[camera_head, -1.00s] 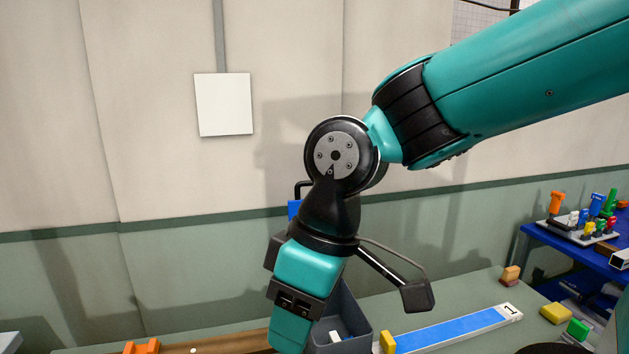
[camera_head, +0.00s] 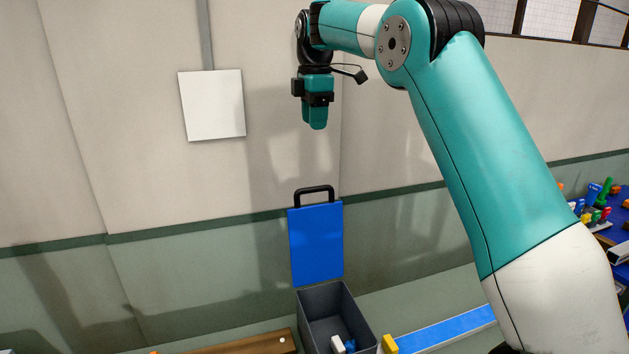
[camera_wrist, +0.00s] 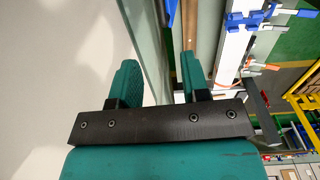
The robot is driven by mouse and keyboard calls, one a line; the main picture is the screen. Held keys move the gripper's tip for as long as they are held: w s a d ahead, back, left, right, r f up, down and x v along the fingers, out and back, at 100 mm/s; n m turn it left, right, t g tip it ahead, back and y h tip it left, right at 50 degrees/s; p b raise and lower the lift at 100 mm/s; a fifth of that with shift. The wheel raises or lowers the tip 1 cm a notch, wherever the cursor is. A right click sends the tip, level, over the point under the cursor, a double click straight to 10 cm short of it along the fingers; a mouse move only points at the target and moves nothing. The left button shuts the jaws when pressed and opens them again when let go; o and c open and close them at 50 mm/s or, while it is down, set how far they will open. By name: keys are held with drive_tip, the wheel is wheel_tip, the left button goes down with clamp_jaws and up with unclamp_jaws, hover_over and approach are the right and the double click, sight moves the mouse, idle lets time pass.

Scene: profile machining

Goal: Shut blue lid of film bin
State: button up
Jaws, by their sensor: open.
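The film bin (camera_head: 312,308) is a dark grey open box on the bench below the wall. Its blue lid (camera_head: 316,245) stands upright at the back of the bin, open, with a black handle (camera_head: 314,190) on its top edge. A white piece (camera_head: 337,344) and a blue piece lie inside the bin. My gripper (camera_head: 315,126) hangs pointing down, high above the lid and apart from it. In the wrist view, the two teal fingers (camera_wrist: 157,78) are spread with nothing between them. The lid and the bin do not show clearly in the wrist view.
A yellow block (camera_head: 389,344) sits just right of the bin, beside a blue and white strip (camera_head: 445,331). A brown board (camera_head: 250,344) lies to the left. A blue table (camera_head: 618,232) with colourful parts stands at the far right. The air around my gripper is clear.

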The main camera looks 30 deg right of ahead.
drive_tip(key=f+p, duration=0.1)
drive_tip(key=f, duration=1)
drive_tip(key=d+f+p, duration=0.1)
drive_tip(key=f, duration=0.4)
drive_tip(key=shift+w+f+p, duration=0.25)
drive_tip(key=shift+f+p, duration=0.05)
drive_tip(key=shift+f, duration=0.05)
